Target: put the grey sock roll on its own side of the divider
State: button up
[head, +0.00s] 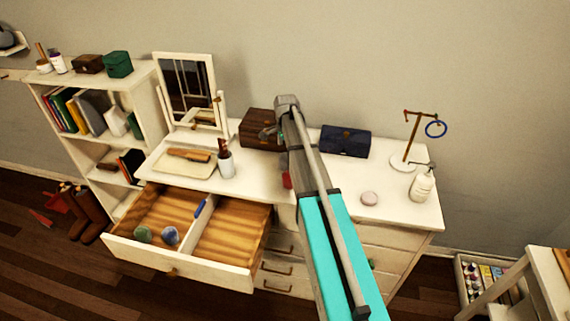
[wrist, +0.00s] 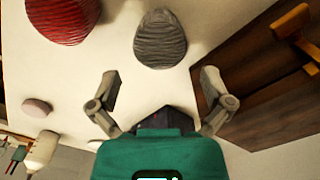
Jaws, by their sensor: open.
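The grey sock roll (wrist: 160,40) is ribbed and stands on the white dresser top in the wrist view. My gripper (wrist: 158,88) is open and empty, with the roll just beyond the gap between its fingers, apart from them. A red roll (wrist: 62,18) lies left of it; a bit of it shows beside my arm in the head view (head: 287,181). The arm hides the grey roll in the head view. The open drawer (head: 220,278) has a divider (head: 190,232) with a blue piece on it. A green roll (head: 142,234) and a blue-grey roll (head: 170,236) lie in its left compartment; the right one looks empty.
On the dresser stand a mirror (head: 187,90), a tray (head: 178,163), a brush cup (head: 225,160), a brown box (head: 258,128), a dark blue box (head: 345,141), a jewellery stand (head: 408,140), a pale pink disc (head: 369,198) and a pump bottle (head: 422,186).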

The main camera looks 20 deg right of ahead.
aim_at(285, 155)
jog(key=shift+f, duration=0.1)
jog(key=shift+a+f+b, duration=0.1)
jog(key=shift+f+b, duration=2.4)
jog(key=shift+b, duration=0.1)
jog(key=c, duration=1.1)
jog(key=shift+r, duration=0.15)
jog(key=shift+r+p, duration=0.9)
jog(key=shift+p, duration=0.2)
jog(key=s+a+r+p, duration=0.2)
jog(key=s+r+p, duration=0.9)
jog(key=s, duration=0.2)
jog(key=shift+s+a, duration=0.35)
